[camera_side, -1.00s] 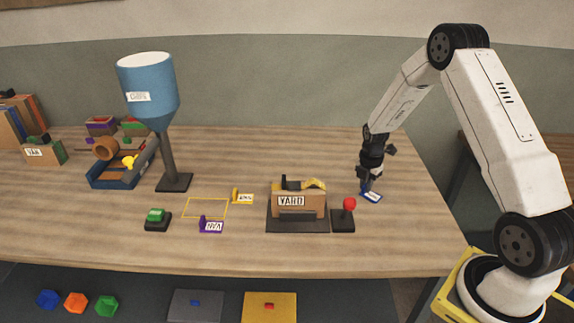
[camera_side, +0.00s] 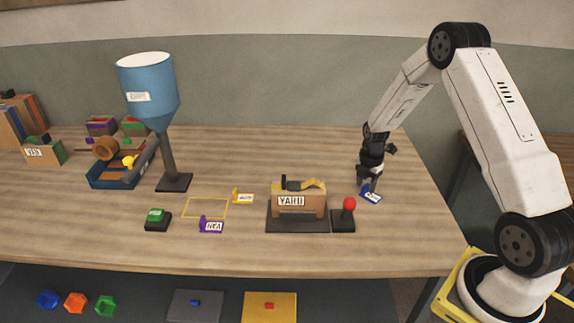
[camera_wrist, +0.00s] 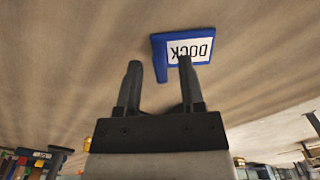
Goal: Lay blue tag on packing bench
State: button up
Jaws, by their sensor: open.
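The blue tag (camera_side: 371,196) lies on the wooden bench (camera_side: 300,256) at the right, below my gripper (camera_side: 368,185). In the wrist view the blue tag (camera_wrist: 190,50) has a white label reading DOCK, upside down, and a raised blue tab on its left side. My gripper (camera_wrist: 158,72) is open and empty, its fingertips close to the tag's near edge. The tab lies between the two finger lines. Whether a finger touches the tag cannot be told.
A black stand with a YARD block (camera_side: 298,203) and a red-knobbed lever (camera_side: 349,212) stand left of my gripper. A yellow outline (camera_side: 205,208), a yellow tag (camera_side: 243,198), a purple tag (camera_side: 211,226) and a blue hopper (camera_side: 148,88) are farther left.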

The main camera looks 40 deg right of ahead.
aim_at(364, 187)
notch_tip(364, 187, up, 12)
jog(key=shift+f, duration=0.2)
dwell(0.4)
jog(key=shift+a, duration=0.1)
dwell(0.4)
jog(key=s+a+r+m+t, duration=0.1)
jog(key=s+a+m, duration=0.5)
jog(key=a+m, duration=0.3)
jog(key=s+a+r+m+t, duration=0.1)
jog(key=s+a+m, duration=0.5)
jog(key=a, duration=0.8)
jog(key=m, duration=0.3)
jog(key=shift+r+t, duration=0.3)
